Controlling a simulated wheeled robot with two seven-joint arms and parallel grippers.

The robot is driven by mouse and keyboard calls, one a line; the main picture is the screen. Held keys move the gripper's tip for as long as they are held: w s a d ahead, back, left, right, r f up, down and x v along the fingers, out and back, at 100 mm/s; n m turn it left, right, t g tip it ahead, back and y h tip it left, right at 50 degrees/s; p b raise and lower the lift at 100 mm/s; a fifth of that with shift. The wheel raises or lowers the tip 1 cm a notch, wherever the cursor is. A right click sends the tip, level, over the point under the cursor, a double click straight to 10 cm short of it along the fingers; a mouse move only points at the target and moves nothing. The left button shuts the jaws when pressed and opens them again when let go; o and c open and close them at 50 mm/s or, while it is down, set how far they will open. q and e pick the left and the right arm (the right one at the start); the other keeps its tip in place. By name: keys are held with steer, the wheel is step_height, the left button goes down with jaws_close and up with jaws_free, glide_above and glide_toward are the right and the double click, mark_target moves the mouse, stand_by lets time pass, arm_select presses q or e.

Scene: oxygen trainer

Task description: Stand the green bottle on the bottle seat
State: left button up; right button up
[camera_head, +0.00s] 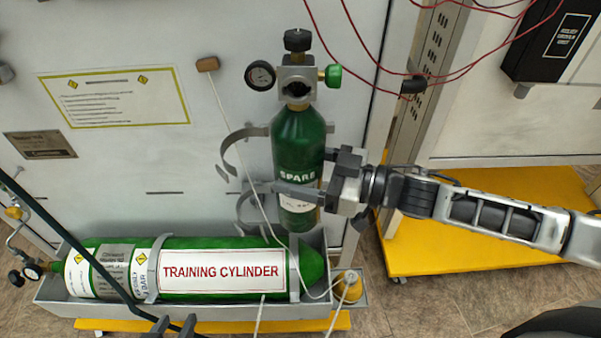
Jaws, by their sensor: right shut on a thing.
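The green bottle (298,145), labelled SPARE, is upright in front of the white panel, with a valve, a round gauge and a green knob on top. My right gripper (322,178) reaches in from the right and is shut on its lower body. Curved grey brackets (236,150) stick out beside the bottle on its left. The bottle's base is close behind the grey trough, and I cannot tell whether it rests on anything. I cannot make out the bottle seat.
A large green training cylinder (190,268) lies in the grey trough (75,306) at the front. A pale cord runs down past the bottle from a brown block (207,64). Red wires hang at upper right. A yellow platform (440,250) is at right.

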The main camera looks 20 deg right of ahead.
steer(key=shift+w+d+f, duration=0.1)
steer(key=shift+w+d, duration=0.1)
steer(key=shift+w, duration=0.55)
steer(key=shift+w+d+r, duration=0.1)
steer(key=shift+w+d, duration=0.05)
steer(key=shift+w, duration=0.55)
steer(key=shift+w+d+f, duration=0.1)
steer(key=shift+w+d, duration=0.1)
steer(key=shift+w, duration=0.55)
steer(key=o, duration=2.1)
steer(key=shift+f, duration=0.1)
steer(key=shift+s+d+f, duration=0.1)
steer(key=shift+d+f, duration=0.05)
steer(key=shift+f, duration=0.4)
steer(key=shift+d, duration=0.1)
